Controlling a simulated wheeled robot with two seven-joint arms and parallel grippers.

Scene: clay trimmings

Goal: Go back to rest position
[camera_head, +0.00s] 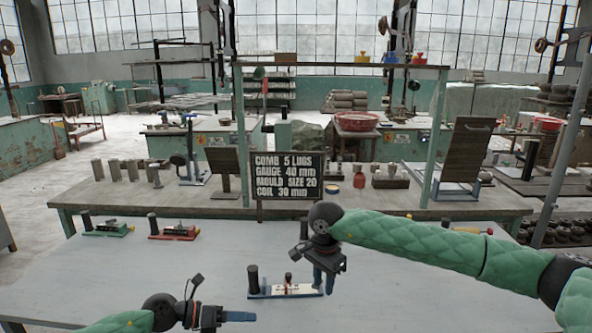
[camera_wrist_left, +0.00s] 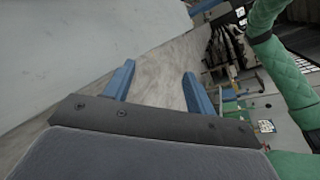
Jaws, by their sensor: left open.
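My left gripper (camera_head: 240,316) is low at the front of the grey table (camera_head: 400,285) in the head view. In the left wrist view its two blue fingers (camera_wrist_left: 158,82) stand wide apart with nothing between them. My right gripper (camera_head: 325,283) hangs from the green-sleeved arm over the middle of the table, fingers pointing down. It is beside the right end of a blue-based tool (camera_head: 262,295) with a black upright handle and white plate. I cannot tell whether its fingers are apart, or whether it touches the tool.
A red-based tool (camera_head: 176,233) and a green-based tool (camera_head: 107,229) stand at the table's back left. A black sign (camera_head: 288,176) with white lettering stands behind the table, before a shelf bench (camera_head: 395,203). The table's left front is clear.

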